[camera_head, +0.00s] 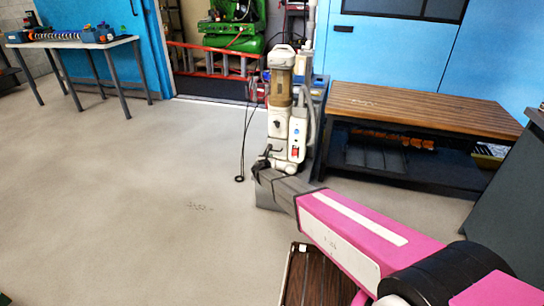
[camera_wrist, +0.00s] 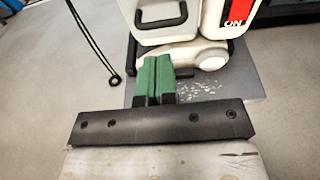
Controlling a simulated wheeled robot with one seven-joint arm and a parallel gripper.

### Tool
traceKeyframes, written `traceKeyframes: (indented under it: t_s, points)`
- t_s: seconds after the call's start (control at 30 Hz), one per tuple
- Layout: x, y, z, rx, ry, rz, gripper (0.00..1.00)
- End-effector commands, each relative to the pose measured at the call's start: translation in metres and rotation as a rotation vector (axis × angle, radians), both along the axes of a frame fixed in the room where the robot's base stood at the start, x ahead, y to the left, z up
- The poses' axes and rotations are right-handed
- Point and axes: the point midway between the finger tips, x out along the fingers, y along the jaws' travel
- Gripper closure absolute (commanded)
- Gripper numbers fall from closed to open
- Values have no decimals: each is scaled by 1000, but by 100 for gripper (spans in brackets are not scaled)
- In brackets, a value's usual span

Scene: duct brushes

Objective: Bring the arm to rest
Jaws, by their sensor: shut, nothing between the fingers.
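My gripper (camera_wrist: 154,66) shows in the wrist view as two green fingers pressed together, with nothing between them. They point at the white base of an upright cream machine with a red ON switch. Whether the fingers touch it cannot be told. In the head view my pink arm (camera_head: 352,232) reaches out from the lower right toward the foot of this machine (camera_head: 282,125). My fingers cannot be made out clearly there.
A slatted wooden bench (camera_head: 420,108) stands right of the machine. A dark slatted surface with a metal rim (camera_head: 287,277) lies below my arm. A white table (camera_head: 75,43) with small items stands far left. A cable (camera_wrist: 92,40) hangs beside the machine. The floor at left is clear.

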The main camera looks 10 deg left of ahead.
Motion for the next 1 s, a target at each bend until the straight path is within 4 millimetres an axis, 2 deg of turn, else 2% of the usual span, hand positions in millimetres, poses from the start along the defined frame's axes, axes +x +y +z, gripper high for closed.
traceKeyframes:
  t_s: [0.03, 0.2, 0.37, 0.47, 0.57, 0.73, 0.9, 1.0]
  points:
    - [-15, -1, 4, -1, 0, 2, 100]
    - [-47, 2, 11, 0, 0, 2, 100]
    - [-62, 0, 15, 9, 2, -8, 100]
    - [-64, -21, 20, 64, 13, -62, 100]
    - [-64, -67, 29, 192, 35, -187, 100]
    - [-79, -176, 45, 524, 70, -518, 100]
    - [-116, -276, 54, 874, 73, -892, 100]
    - [-145, -324, 58, 1068, 64, -1118, 100]
